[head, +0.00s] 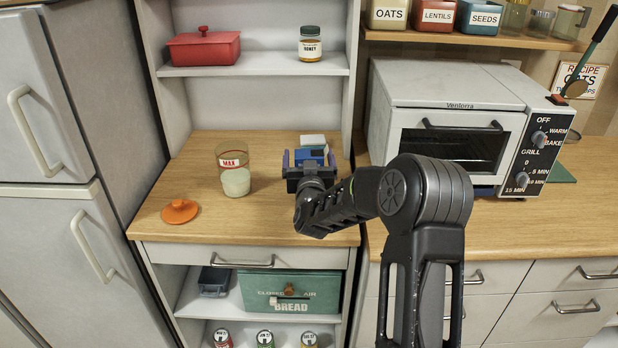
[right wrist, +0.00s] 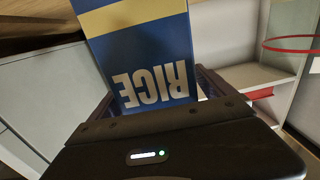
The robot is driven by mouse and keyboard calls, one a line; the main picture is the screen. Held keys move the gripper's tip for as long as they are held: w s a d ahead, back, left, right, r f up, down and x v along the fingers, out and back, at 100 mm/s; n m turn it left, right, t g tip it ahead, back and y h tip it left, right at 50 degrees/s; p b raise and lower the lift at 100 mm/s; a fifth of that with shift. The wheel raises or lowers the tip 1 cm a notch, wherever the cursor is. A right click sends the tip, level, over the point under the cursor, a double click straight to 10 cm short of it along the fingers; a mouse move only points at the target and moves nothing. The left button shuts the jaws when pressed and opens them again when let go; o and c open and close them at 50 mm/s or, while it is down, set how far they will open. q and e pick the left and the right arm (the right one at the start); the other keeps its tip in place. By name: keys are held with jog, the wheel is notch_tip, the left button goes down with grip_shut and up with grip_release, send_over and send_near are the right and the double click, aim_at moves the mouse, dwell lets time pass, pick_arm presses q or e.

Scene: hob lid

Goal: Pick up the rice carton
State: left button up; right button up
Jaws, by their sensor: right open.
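The rice carton (head: 311,154) is blue with a pale top and stands on the wooden counter, partly hidden behind my right gripper (head: 309,163). In the right wrist view the carton (right wrist: 152,55) shows a blue face with a yellow band and the word RICE upside down. My right gripper is open, with one finger on each side of the carton. I cannot tell whether the fingers touch it. My left gripper is not in view.
A glass jar marked MAX (head: 235,175) and an orange lid (head: 180,211) are on the counter left of the carton. A toaster oven (head: 450,110) stands to the right.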

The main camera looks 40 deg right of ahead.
jog(key=shift+c, duration=0.4)
jog(key=c, duration=1.9)
jog(key=shift+r, duration=0.15)
jog(key=shift+c, duration=0.2)
notch_tip(320, 180, up, 10)
jog(key=shift+b, duration=0.45)
